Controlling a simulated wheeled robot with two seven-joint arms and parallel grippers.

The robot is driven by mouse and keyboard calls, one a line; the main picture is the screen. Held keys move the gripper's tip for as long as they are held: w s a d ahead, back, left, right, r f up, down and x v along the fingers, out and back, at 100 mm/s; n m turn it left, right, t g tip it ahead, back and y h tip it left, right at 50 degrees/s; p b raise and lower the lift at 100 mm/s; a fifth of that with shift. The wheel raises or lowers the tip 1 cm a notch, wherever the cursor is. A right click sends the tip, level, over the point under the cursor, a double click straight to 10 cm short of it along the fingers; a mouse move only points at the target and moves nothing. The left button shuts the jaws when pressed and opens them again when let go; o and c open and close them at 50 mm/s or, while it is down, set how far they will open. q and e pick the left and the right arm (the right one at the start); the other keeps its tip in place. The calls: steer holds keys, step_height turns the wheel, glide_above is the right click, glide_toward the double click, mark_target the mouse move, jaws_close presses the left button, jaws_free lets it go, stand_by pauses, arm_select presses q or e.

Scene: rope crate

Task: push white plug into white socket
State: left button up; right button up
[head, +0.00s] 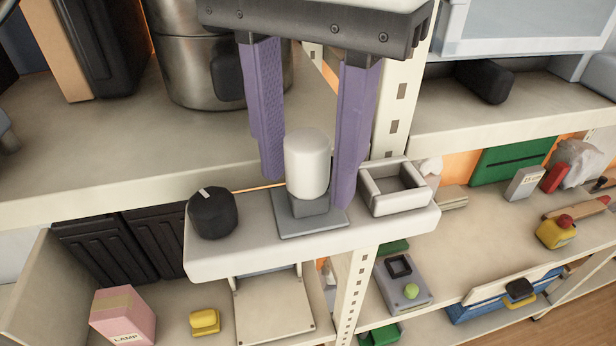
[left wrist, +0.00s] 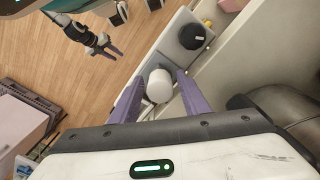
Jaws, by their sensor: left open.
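The white plug (head: 306,165) is a rounded white cylinder standing upright on a grey square base (head: 308,222) on the small white ledge. My left gripper (head: 309,192) is open, with one purple finger on each side of the plug. I cannot tell whether either finger touches it. The plug also shows between the fingers in the left wrist view (left wrist: 159,86). The white socket (head: 398,203) looks like a square, open-topped white frame at the right end of the ledge, just right of the gripper. My right gripper (left wrist: 102,52) is open and empty, far off above the floor.
A black knob (head: 212,213) stands at the ledge's left end, with a thin orange rod behind it. A steel pot (head: 195,60) sits on the shelf behind. A perforated shelf post (head: 397,90) rises behind the socket. Lower shelves hold a pink lamp box (head: 122,318) and other items.

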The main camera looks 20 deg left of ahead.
mark_target(308, 139)
arm_select(q)
steer(key=c, duration=0.9)
steer(key=shift+r, duration=0.15)
steer(key=shift+r+p, duration=0.75)
steer(key=shift+p, duration=0.1)
steer(key=shift+r, duration=0.25)
steer(key=shift+r+p, duration=1.1)
steer(key=shift+r, duration=1.25)
